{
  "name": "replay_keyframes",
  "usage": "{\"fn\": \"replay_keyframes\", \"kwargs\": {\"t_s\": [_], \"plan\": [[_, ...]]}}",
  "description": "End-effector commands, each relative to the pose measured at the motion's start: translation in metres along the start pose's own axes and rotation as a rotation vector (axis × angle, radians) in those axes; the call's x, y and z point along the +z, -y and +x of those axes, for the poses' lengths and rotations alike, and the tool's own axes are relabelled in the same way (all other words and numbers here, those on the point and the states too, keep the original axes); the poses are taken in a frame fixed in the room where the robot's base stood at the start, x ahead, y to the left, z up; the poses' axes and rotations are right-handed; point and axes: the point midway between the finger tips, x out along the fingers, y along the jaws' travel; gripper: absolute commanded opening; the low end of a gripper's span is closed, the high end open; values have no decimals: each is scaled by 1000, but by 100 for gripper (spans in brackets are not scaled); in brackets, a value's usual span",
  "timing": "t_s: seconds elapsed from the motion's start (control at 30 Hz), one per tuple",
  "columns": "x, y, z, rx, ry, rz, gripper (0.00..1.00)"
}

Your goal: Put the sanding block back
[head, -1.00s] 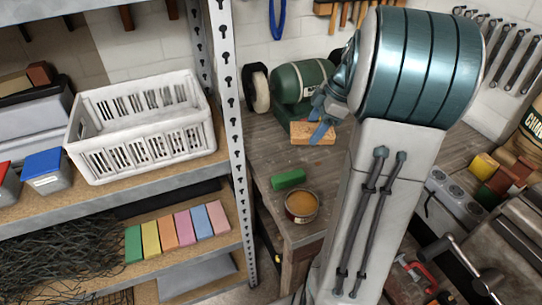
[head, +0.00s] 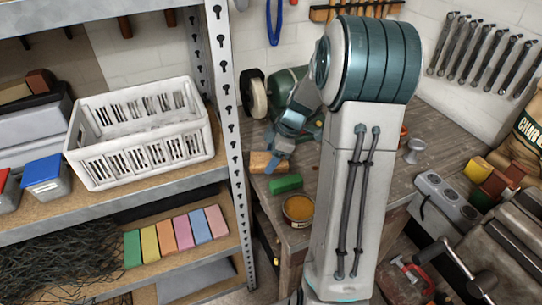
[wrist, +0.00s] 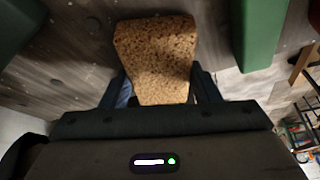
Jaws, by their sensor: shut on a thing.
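The sanding block, a tan, cork-like speckled block (head: 264,163), is in my gripper (head: 277,158) at the left part of the workbench in the head view. In the wrist view the block (wrist: 155,45) fills the space between the two blue fingers of my gripper (wrist: 162,90), which are shut on its sides. The block's far part sticks out beyond the fingers. The bench top shows behind it in the wrist view; I cannot tell how high above the bench it is.
A green block (head: 286,184) and an open round tin (head: 299,210) stand close by on the workbench (head: 345,225). A perforated shelf post (head: 228,110) rises left of the bench. The shelf holds a white basket (head: 140,160) and, lower, a row of coloured blocks (head: 176,235).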

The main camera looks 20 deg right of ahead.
Motion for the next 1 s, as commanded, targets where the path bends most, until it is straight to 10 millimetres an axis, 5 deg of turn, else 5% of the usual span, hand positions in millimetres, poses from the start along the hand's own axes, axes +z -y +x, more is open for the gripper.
{"fn": "replay_keyframes", "kwargs": {"t_s": [0.3,0.33,0.4,0.8,1.0], "plan": [[2,0,4,0,0,0,34],[1,0,3,0,0,0,61],[1,0,2,0,0,0,78],[-1,0,-3,-1,0,0,78],[0,-1,-40,6,0,2,78]]}}
